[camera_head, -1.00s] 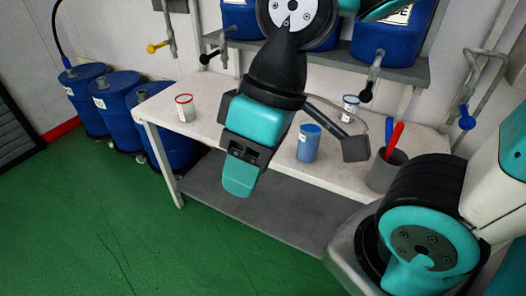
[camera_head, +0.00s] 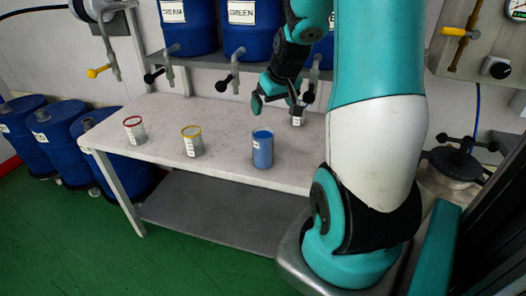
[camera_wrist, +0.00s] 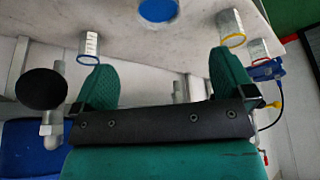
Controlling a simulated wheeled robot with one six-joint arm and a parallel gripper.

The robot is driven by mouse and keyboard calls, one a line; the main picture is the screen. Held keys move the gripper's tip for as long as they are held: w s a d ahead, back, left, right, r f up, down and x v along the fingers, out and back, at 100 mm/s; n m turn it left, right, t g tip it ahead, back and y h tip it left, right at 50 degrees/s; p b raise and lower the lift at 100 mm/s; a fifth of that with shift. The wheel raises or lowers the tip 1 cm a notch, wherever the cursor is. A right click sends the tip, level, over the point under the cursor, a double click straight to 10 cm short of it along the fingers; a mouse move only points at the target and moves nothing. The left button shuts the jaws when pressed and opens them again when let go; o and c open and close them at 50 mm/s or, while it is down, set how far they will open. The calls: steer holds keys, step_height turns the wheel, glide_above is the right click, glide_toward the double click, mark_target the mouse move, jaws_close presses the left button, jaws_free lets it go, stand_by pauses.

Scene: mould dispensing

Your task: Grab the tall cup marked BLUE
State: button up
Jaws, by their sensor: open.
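A tall blue cup (camera_head: 262,151) with a small white label, too small to read, stands upright near the table's front edge. Its blue rim and filling show at the top of the wrist view (camera_wrist: 158,10). My gripper (camera_head: 276,101) is above the back of the table, behind the blue cup and apart from it. In the wrist view my gripper (camera_wrist: 164,82) has its two green fingers wide apart with nothing between them. A small labelled cup (camera_head: 298,117) stands just right of my gripper; its blue rim shows in the wrist view (camera_wrist: 89,48).
A red-rimmed cup (camera_head: 135,131) and a yellow-rimmed cup (camera_head: 192,141) stand left on the white table (camera_head: 225,118). Blue barrels (camera_head: 187,27) with taps sit on the shelf behind. A dark grey container (camera_head: 468,144) is at right. The table between yellow-rimmed and blue cups is clear.

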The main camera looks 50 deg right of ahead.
glide_toward(263, 134)
step_height(263, 134, down, 2)
steer(key=a, duration=0.2)
steer(key=shift+s+p+x, duration=0.2)
steer(key=shift+p+x, duration=0.65)
steer(key=shift+x, duration=1.8)
steer(key=shift+d, duration=0.1)
steer(key=c, duration=1.6)
